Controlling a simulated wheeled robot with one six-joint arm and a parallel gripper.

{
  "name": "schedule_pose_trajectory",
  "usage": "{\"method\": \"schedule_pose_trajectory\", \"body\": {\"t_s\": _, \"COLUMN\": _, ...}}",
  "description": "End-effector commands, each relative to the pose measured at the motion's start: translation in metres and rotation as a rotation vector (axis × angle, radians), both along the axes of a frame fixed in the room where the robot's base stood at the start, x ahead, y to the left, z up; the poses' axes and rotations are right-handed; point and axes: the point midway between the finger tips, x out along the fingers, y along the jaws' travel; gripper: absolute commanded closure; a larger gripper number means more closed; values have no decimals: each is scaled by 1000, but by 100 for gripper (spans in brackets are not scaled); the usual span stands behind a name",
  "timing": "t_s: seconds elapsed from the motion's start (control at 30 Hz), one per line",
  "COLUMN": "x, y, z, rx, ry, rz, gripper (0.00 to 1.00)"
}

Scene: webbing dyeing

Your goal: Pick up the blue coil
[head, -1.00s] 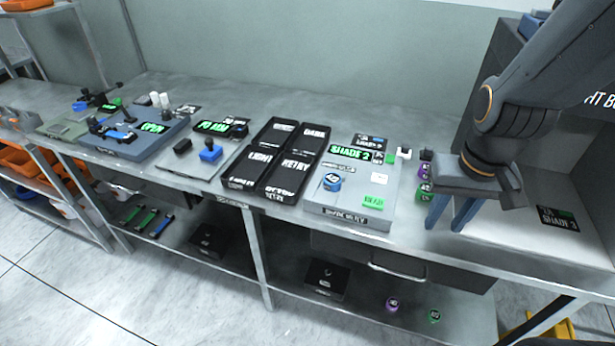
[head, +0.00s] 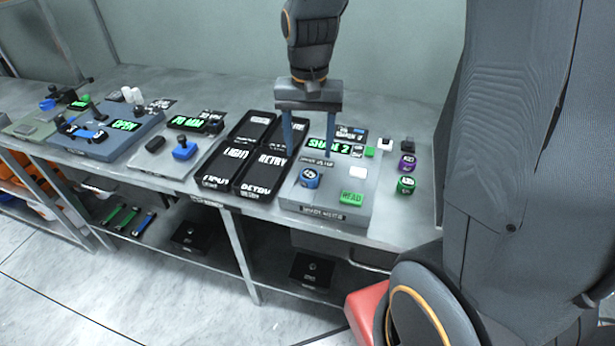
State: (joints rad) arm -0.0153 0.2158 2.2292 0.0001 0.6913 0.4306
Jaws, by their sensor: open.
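The blue coil (head: 310,178) is a small round roll with a white label on its face. It sits on the left part of the grey shade meter (head: 330,213), left of the green READ button (head: 353,199). My gripper (head: 308,150) is above the back of the meter, pointing down with its two blue fingers apart and nothing between them. The fingers are higher in the picture than the coil and apart from it. The left finger overlaps the black trays in view and the right finger overlaps the meter's display.
Black sorting trays (head: 228,182) stand directly left of the meter. A purple coil (head: 407,162) and a green coil (head: 405,185) stand on the bench to its right. My own arm fills the right side.

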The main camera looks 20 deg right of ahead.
Motion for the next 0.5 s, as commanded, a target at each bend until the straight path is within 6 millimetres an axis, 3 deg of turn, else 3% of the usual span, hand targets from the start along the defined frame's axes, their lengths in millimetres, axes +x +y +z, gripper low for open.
{"method": "schedule_pose_trajectory", "body": {"t_s": 0.5, "x": 0, "y": -4, "z": -47, "rx": 0, "ry": 10, "rz": -16, "gripper": 43}}
